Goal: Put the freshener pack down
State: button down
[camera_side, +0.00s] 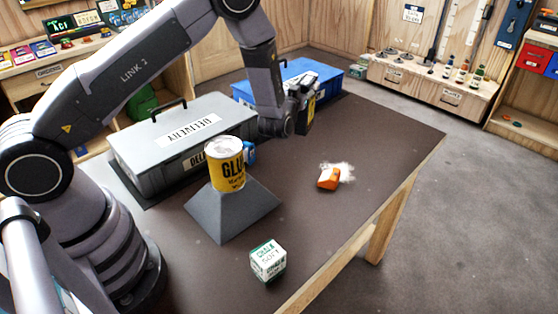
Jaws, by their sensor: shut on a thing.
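My gripper (301,90) is over the far part of the dark table, in front of the blue case. It is shut on a small dark pack with a yellow part (311,108), which looks like the freshener pack. The fingers and wrist hide much of the pack, and its print cannot be read. The pack appears held upright; I cannot tell whether its lower edge touches the table.
The dark table (390,150) is clear at right. An orange item (328,178) lies by white powder. A yellow glue can (226,170) stands on a grey pedestal (235,215). A chalk box (268,260), grey delivery case (150,150) and blue case (335,82) stand around.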

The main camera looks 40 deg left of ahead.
aim_at(303, 116)
jog(key=f, duration=0.3)
jog(key=a+f, duration=0.1)
jog(key=f, duration=0.5)
jog(key=shift+w+a+f, duration=0.2)
jog(key=shift+w+f, duration=0.15)
jog(key=shift+f, duration=0.05)
jog(key=c, duration=0.7)
grip_release()
jog(key=shift+f, duration=0.15)
